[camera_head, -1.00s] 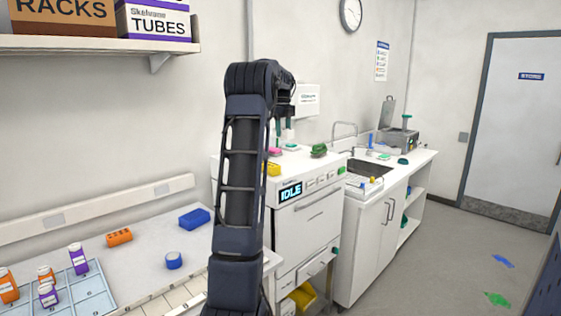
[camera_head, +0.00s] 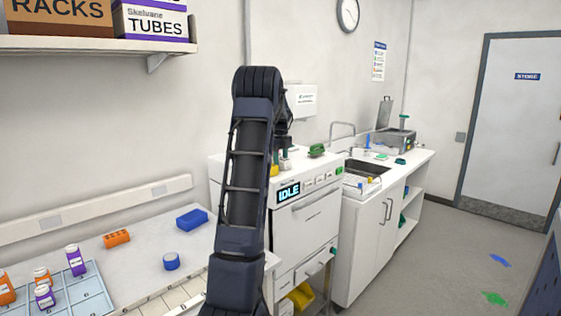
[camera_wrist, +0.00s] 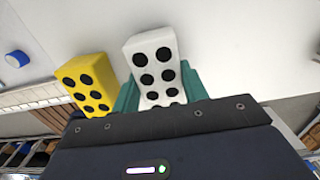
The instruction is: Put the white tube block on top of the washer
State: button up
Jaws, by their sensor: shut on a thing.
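The white tube block (camera_wrist: 155,65), with black round holes, is between the teal fingers of my gripper (camera_wrist: 160,88) in the wrist view. My gripper is shut on it. A yellow tube block (camera_wrist: 87,82) stands just left of it. In the head view, the washer (camera_head: 312,222) is the white machine with an IDLE display, right of my arm. My gripper (camera_head: 284,162) is low over the washer's top there, mostly behind my arm.
A green object (camera_head: 316,150) sits on the washer top, to the right of my gripper. The bench (camera_head: 140,262) at left holds a blue block (camera_head: 192,219), an orange block (camera_head: 117,238) and a blue roll (camera_head: 171,261). A sink counter (camera_head: 412,168) adjoins the washer's right.

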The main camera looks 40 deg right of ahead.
aim_at(281, 158)
jog(key=shift+f, duration=0.15)
jog(key=o, duration=1.1)
jog(key=shift+c, duration=0.2)
notch_tip(281, 158, up, 12)
jog(key=a+r+n+t, duration=0.3)
jog(key=a+n, duration=1.4)
jog(key=a, duration=1.9)
jog(key=s+a+f+n, duration=0.6)
jog(key=s+a+n, duration=0.3)
jog(key=s+a, duration=0.1)
jog(key=s+a+f+n+t, duration=0.1)
jog(key=s+a+f+n, duration=0.5)
jog(key=s+a+n, duration=0.3)
jog(key=s+a, duration=0.1)
jog(key=a, duration=0.3)
jog(key=shift+f+n+t, duration=0.3)
jog(key=shift+n, duration=0.1)
